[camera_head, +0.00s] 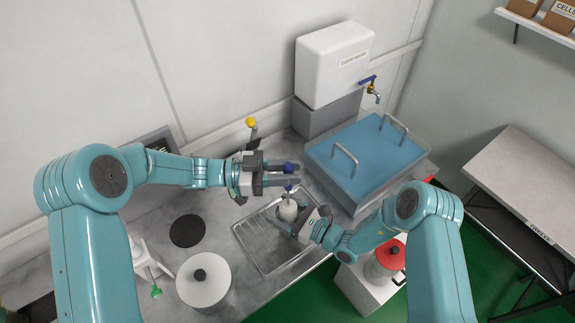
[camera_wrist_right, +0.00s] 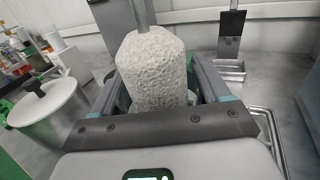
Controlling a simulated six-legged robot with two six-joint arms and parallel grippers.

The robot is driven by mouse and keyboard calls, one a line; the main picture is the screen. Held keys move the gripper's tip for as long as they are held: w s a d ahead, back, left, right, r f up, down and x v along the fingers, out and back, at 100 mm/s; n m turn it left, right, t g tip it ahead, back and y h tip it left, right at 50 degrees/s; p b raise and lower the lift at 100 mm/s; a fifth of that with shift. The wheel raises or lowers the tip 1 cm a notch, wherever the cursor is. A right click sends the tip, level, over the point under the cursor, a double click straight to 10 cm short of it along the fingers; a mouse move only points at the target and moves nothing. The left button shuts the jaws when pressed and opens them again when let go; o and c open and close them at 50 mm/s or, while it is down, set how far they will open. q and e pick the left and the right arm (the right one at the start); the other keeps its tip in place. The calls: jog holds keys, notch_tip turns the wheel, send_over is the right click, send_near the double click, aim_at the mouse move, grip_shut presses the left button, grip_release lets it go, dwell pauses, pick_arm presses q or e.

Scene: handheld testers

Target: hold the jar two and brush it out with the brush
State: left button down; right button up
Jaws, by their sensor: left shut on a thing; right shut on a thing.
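My left gripper (camera_head: 288,177) is shut on the brush, straight above the jar. The brush's blue handle end (camera_head: 289,167) shows at the fingers.
A bath with a blue lid (camera_head: 340,185) and two handles stands to the right. A white tank (camera_head: 325,75) with a tap is behind. A white lidded pot (camera_head: 203,290) stands front left, a red-lidded pot (camera_head: 390,254) front right. A yellow-knobbed thing (camera_head: 251,122) stands near the wall.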

aim_at(288, 189)
pick_arm(q)
jog(key=shift+f, duration=3.4)
jog(key=shift+w+d, duration=0.1)
jog(key=shift+w, duration=0.2)
jog(key=shift+r, duration=2.5)
jog(key=shift+f, duration=0.1)
jog(key=shift+f, duration=2.4)
